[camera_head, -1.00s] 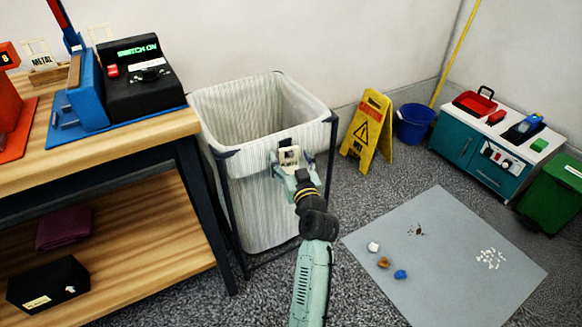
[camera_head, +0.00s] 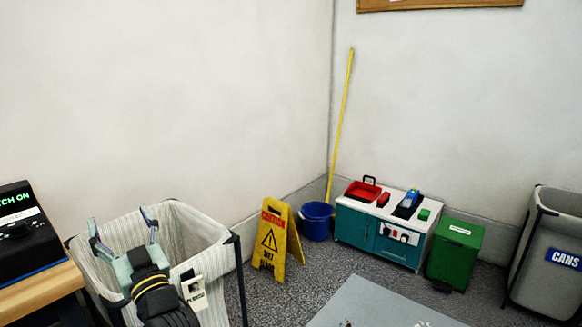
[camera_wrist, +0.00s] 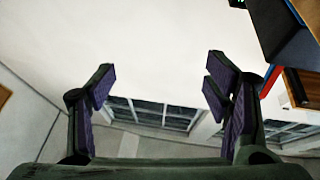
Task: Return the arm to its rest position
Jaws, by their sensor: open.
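My gripper (camera_head: 122,232) is in the lower left of the head view, in front of the striped laundry-style bin (camera_head: 190,222). Its two fingers point up and stand wide apart, with nothing between them. In the wrist view my gripper (camera_wrist: 160,90) also shows open and empty, its dark purple pads apart. Behind the pads are a pale surface and windows (camera_wrist: 150,112). A small tag (camera_head: 193,288) hangs on the bin's front side, beside my wrist.
A wooden table (camera_head: 40,296) with a black device (camera_head: 25,235) stands at the left. A yellow wet-floor sign (camera_head: 270,243), a blue bucket (camera_head: 316,222), a teal cabinet (camera_head: 375,238), a green bin (camera_head: 456,255) and a grey CANS bin (camera_head: 540,262) stand to the right. A grey mat (camera_head: 375,305) lies on the floor.

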